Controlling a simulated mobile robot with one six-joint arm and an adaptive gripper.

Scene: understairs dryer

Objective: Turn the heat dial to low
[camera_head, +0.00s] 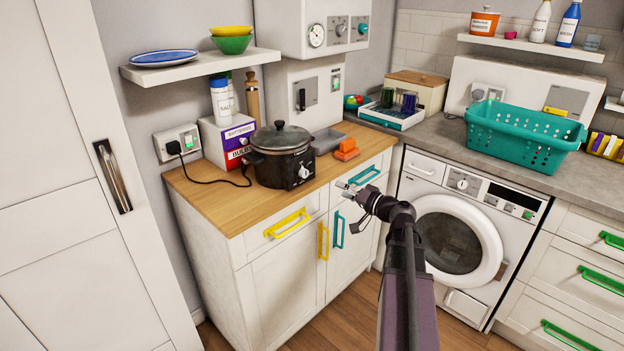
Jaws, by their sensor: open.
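A black slow cooker (283,160) with a lid stands on the wooden counter; its front carries a pale dial (304,171). Another round dial (462,184) is on the white front-loading machine (458,236), and the white wall unit has small dials, one of them teal (362,28). No label tells which is the heat dial, and the settings are too small to read. My gripper (345,190) is open and empty, in front of the counter's edge, to the right of and below the cooker, apart from its dial. It is close to the teal drawer handle (365,176).
An orange block (346,150) and a grey tray (327,140) lie right of the cooker. A black cord runs from the cooker to the wall socket (177,142). Yellow handles (287,223) stick out of the cabinet front. A teal basket (523,136) sits on the grey worktop.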

